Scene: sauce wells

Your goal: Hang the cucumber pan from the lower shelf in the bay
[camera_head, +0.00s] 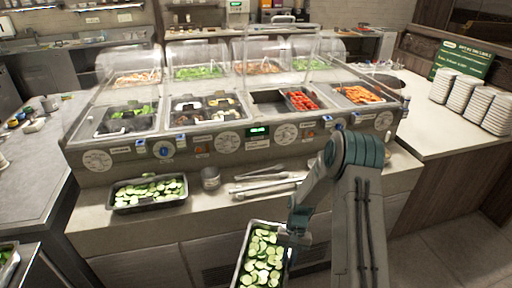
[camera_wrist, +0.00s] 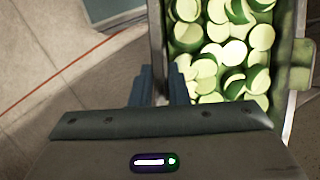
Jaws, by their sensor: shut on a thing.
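A metal pan of sliced cucumber (camera_head: 242,262) is at the bottom middle of the head view, in front of the counter. My gripper (camera_head: 290,238) is shut on its right side there. In the wrist view my gripper (camera_wrist: 161,88) has one finger on each side of the wall of the held pan (camera_wrist: 156,35), with cucumber slices inside. A second dark pan of cucumber (camera_head: 121,206) sits on the front counter ledge at left. The serving unit has a dark open bay (camera_head: 266,104) beside a pan of red pieces (camera_head: 300,99). I cannot make out a lower shelf.
Clear curved guards (camera_head: 190,52) cover the back row of food. Plate stacks (camera_head: 466,95) stand on the right counter. Floor (camera_head: 450,258) is clear at lower right.

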